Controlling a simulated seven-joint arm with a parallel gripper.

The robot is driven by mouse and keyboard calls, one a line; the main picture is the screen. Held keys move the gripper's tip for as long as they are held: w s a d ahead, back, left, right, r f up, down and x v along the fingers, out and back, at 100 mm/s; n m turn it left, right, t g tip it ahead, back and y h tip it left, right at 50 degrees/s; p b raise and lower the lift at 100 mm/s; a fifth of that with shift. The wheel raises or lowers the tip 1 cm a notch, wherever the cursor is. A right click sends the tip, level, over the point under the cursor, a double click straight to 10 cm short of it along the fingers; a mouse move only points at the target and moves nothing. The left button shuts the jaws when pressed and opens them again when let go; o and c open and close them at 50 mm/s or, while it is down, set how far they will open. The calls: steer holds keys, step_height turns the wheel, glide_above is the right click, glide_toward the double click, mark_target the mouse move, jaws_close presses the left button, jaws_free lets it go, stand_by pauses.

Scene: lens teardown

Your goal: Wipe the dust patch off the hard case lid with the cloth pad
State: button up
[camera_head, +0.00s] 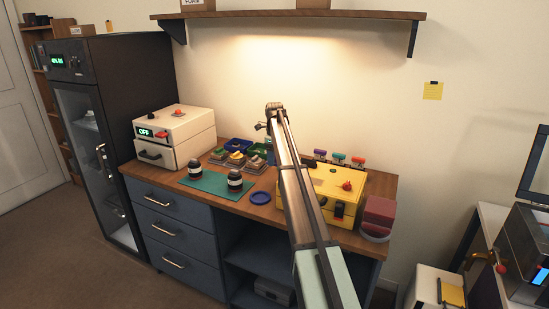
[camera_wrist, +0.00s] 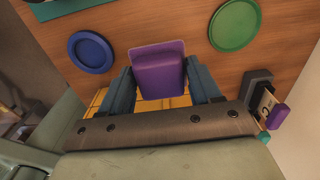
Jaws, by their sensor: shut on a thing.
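A purple pad (camera_wrist: 158,72), which looks like the cloth pad, sits between the two dark fingers of my gripper (camera_wrist: 161,85) in the wrist view. My gripper is shut on it. A yellow surface (camera_wrist: 98,101), which looks like part of the hard case, shows behind the fingers. In the head view the yellow hard case (camera_head: 325,181) stands on the right of the bench, with a red knob on its lid. My arm hides its left side, and my gripper cannot be made out there.
A blue round dish (camera_wrist: 90,52) and a green round dish (camera_wrist: 235,25) lie on the wooden bench. A teal mat (camera_head: 207,183) with two dark lens parts is at left. A dark red stack (camera_head: 378,212) stands right of the case. A shelf (camera_head: 300,14) hangs above.

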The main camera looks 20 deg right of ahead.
mark_target(324, 184)
steer(key=shift+d, duration=0.2)
steer(key=shift+m, duration=0.4)
steer(key=s+d+r, duration=0.1)
steer(key=s+r, duration=0.1)
steer(key=s+d+r, duration=0.2)
steer(key=s+r, duration=0.1)
steer(key=s+d+r, duration=0.1)
steer(key=s+r, duration=0.1)
steer(key=r, duration=0.1)
steer(key=shift+s+d+r, duration=0.15)
steer(key=shift+d+r, duration=0.05)
steer(key=shift+d, duration=0.2)
steer(key=s+a+r, duration=0.2)
steer(key=s, duration=0.9)
steer(key=shift+n, duration=0.4)
steer(key=shift+w+d+f, duration=0.1)
steer(key=shift+w+f, duration=0.05)
steer(key=shift+f, duration=1.6)
steer(key=shift+w+d+f, duration=0.1)
steer(key=shift+f, duration=2.3)
steer(key=shift+s+d, duration=0.5)
steer(key=shift+s, duration=0.05)
steer(key=shift+c, duration=0.5)
steer(key=shift+s+d, duration=2.9)
steer(key=shift+d, duration=0.05)
steer(key=shift+w+a, duration=3.35)
steer(key=shift+w, duration=0.05)
steer(key=shift+w+a+r, duration=0.15)
steer(key=shift+w, duration=0.05)
step_height(324, 184, up, 8)
